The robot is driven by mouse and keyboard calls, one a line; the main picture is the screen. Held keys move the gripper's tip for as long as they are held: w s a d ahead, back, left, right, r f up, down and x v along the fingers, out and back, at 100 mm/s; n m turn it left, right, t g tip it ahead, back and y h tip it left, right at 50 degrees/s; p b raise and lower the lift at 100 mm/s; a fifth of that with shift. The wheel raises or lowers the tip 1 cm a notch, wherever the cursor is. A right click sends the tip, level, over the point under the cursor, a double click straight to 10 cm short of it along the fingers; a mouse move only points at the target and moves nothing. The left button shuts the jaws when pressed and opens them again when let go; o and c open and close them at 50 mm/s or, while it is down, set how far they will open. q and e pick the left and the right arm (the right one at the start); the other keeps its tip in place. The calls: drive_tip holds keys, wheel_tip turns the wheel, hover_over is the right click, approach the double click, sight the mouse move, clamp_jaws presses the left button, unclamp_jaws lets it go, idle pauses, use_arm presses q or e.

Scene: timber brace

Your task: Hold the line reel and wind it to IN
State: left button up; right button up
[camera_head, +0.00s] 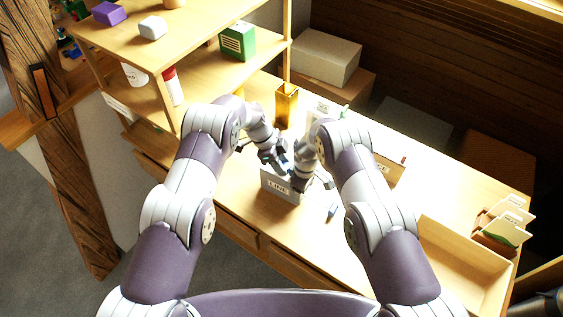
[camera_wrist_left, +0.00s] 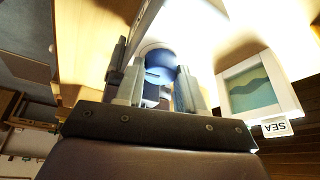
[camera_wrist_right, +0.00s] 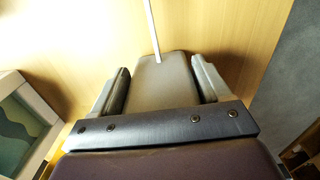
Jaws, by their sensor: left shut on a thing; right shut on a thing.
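A grey box (camera_head: 281,189) marked LINE stands on the bench in front of my grippers; the reel's top is mostly hidden by them in the head view. My left gripper (camera_head: 274,157) is at its upper left. In the left wrist view the left gripper (camera_wrist_left: 155,92) is shut on a round blue part (camera_wrist_left: 158,66), seemingly of the line reel. My right gripper (camera_head: 308,182) is at the box's right side. In the right wrist view the right gripper (camera_wrist_right: 158,90) is shut on a grey block-like part (camera_wrist_right: 160,84), with a thin white strip running up from it. The IN mark is not readable.
A framed sea picture (camera_wrist_left: 258,86) labelled SEA stands close to the grippers. A small blue block (camera_head: 332,212) lies on the bench to the right. A gold holder (camera_head: 286,105) stands behind, shelves (camera_head: 185,60) at left, an open wooden tray (camera_head: 465,262) at right.

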use_arm(q)
drive_tip(key=shift+w+d+m+g+y, duration=0.15)
drive_tip(key=shift+m+g, duration=0.2)
drive_tip(key=shift+m, duration=0.6)
drive_tip(key=shift+a+m+g+y, duration=0.1)
drive_tip(key=shift+m+g, duration=0.3)
drive_tip(key=shift+m, duration=0.6)
drive_tip(key=shift+w+d+m+g+y, duration=0.15)
drive_tip(key=shift+m+g, duration=0.2)
drive_tip(key=shift+m, duration=0.6)
drive_tip(key=shift+s+a, duration=0.1)
drive_tip(key=o, duration=1)
drive_tip(key=shift+o, duration=0.2)
drive_tip(key=v, duration=1.2)
drive_tip(key=shift+r, duration=0.1)
